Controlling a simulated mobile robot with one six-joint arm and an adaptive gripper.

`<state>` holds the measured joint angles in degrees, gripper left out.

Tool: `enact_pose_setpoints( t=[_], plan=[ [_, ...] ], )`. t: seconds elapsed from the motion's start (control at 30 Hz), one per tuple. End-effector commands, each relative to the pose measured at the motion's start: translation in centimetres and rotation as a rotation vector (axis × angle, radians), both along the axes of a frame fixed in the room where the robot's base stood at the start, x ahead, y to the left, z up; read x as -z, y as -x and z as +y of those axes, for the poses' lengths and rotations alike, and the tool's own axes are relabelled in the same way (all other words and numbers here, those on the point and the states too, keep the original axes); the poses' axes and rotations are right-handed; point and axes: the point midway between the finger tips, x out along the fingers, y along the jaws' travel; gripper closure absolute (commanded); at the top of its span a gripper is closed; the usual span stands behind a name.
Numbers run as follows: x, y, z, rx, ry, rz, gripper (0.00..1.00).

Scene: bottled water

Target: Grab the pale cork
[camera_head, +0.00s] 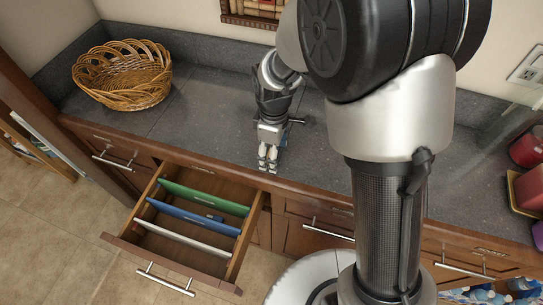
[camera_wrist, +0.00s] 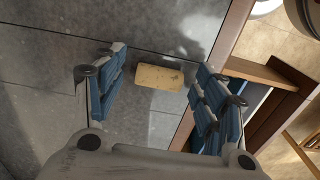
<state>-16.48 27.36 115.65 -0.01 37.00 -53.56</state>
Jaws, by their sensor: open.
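The pale cork (camera_wrist: 159,77) is a small tan block lying on the dark grey stone countertop (camera_wrist: 60,110). In the wrist view it lies between the two blue-padded fingers of my gripper (camera_wrist: 157,98), a little beyond the middle, with a gap on each side. The gripper is open and empty. In the head view my gripper (camera_head: 267,160) is low over the counter near its front edge, above the open drawer. I cannot make out the cork in the head view; the gripper seems to hide it.
An open wooden drawer (camera_head: 119,240) with green, blue and white dividers juts out below the counter's front edge. A wicker basket (camera_head: 122,75) stands at the back left. A red container (camera_head: 527,148) is at the far right. The counter left of my gripper is clear.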

Motion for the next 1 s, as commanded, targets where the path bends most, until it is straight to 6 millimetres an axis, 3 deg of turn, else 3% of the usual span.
enact_pose_setpoints(
  t=[0.1,0.57,0.87,1.0],
  plan=[
    [-0.1,0.0,0.0,0.000,0.000,0.000,0.36],
    [-0.1,0.0,0.0,0.000,0.000,0.000,0.67],
    [-0.3,0.0,0.0,0.000,0.000,-0.001,0.67],
    [-1.7,-0.1,0.0,0.000,-0.001,-0.003,0.67]
  ],
)
